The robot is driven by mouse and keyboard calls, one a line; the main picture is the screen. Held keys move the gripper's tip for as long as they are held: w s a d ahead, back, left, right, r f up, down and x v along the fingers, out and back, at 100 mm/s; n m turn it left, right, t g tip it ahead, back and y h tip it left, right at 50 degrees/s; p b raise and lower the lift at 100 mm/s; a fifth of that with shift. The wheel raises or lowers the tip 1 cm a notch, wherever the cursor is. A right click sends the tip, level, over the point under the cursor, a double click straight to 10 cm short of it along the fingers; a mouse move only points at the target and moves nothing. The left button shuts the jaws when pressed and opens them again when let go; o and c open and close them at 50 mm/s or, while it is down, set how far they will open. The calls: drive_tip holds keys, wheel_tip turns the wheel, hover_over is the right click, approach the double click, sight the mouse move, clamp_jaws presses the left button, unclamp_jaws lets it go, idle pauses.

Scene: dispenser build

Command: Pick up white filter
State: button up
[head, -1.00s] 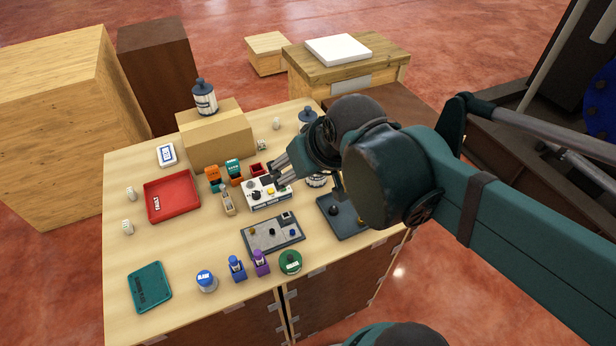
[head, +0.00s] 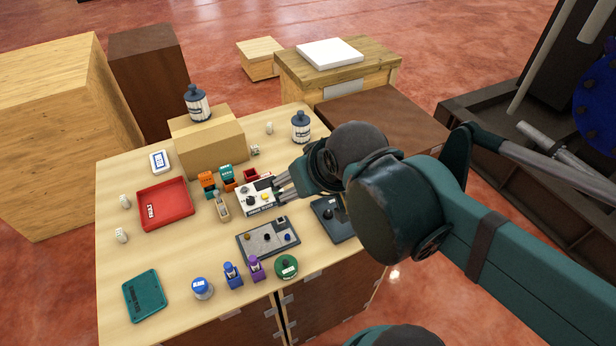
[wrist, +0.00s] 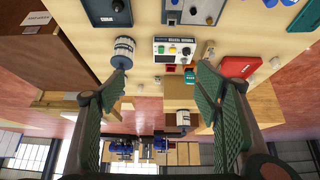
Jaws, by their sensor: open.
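Several small white pieces stand on the table: two at the left edge, one (head: 124,201) behind the other (head: 121,235), and one (head: 269,128) at the back. I cannot tell which is the white filter. My gripper (head: 279,187) is above the table's right part, close to the white control box (head: 256,199). In the wrist view my gripper (wrist: 163,72) has its two green fingers wide apart with nothing between them. The control box (wrist: 174,50) lies beyond the fingertips, and a white bottle (wrist: 123,52) shows by the left finger.
A cardboard box (head: 208,147) carries a bottle (head: 196,103); another bottle (head: 301,127) stands at the back right. A red tray (head: 165,204), teal tray (head: 144,295), grey panel (head: 268,240) and dark stand (head: 328,225) occupy the table. The front-left middle is clear.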

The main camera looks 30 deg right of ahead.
drive_tip(key=w+d+f+n+h+b, duration=0.3)
drive_tip(key=w+f+n+h+b, duration=0.2)
drive_tip(key=w+f+n, duration=0.3)
drive_tip(key=w+d+f+n+h+b, duration=0.3)
drive_tip(key=w+f+n+h+b, duration=0.3)
drive_tip(key=n, duration=1)
drive_tip(key=w+f, duration=0.3)
drive_tip(key=f, duration=0.1)
drive_tip(key=shift+w+d, duration=0.25)
drive_tip(key=shift+d, duration=0.15)
drive_tip(key=shift+d, duration=0.15)
drive_tip(key=shift+b+x, duration=0.35)
drive_tip(key=shift+x, duration=0.95)
drive_tip(key=shift+b+x, duration=0.55)
drive_tip(key=shift+x, duration=2)
